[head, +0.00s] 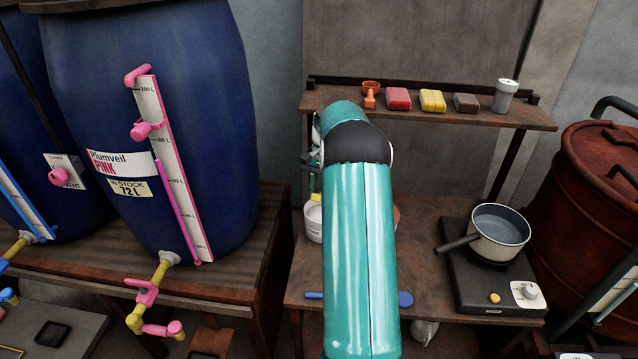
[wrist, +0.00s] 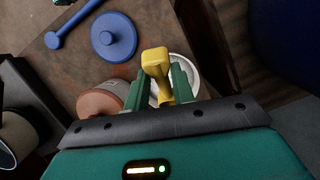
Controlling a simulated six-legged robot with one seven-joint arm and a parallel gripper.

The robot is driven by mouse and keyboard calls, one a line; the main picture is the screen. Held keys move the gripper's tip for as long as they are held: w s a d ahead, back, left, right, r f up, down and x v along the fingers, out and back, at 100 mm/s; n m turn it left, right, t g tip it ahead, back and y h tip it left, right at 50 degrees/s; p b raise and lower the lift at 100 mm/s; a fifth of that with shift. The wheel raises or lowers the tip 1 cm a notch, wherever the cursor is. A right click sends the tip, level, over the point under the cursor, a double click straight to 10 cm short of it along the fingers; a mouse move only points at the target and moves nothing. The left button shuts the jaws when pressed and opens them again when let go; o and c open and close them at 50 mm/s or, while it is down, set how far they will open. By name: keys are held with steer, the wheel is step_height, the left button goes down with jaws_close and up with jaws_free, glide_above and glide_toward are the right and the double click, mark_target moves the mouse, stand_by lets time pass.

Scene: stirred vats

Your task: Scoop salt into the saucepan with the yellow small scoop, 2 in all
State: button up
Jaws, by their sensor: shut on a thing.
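My gripper (wrist: 158,88) is shut on the yellow small scoop (wrist: 155,62), which stands between the green fingers in the wrist view. The scoop overlaps a white round tub (wrist: 193,72) there; I cannot tell whether it is inside or above it. In the head view the white tub (head: 313,222) stands left of my arm, with a bit of yellow (head: 316,197) at its top. Its contents are mostly hidden. The cream saucepan (head: 499,232) sits on a black hot plate (head: 470,290) at right, its dark handle pointing left. No salt is visible in it.
A blue disc (wrist: 113,37) and a blue handle (wrist: 62,32) lie on the bench. A blue vat (head: 215,100) stands left.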

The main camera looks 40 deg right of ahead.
step_height(320, 180, down, 7)
stand_by(0.7)
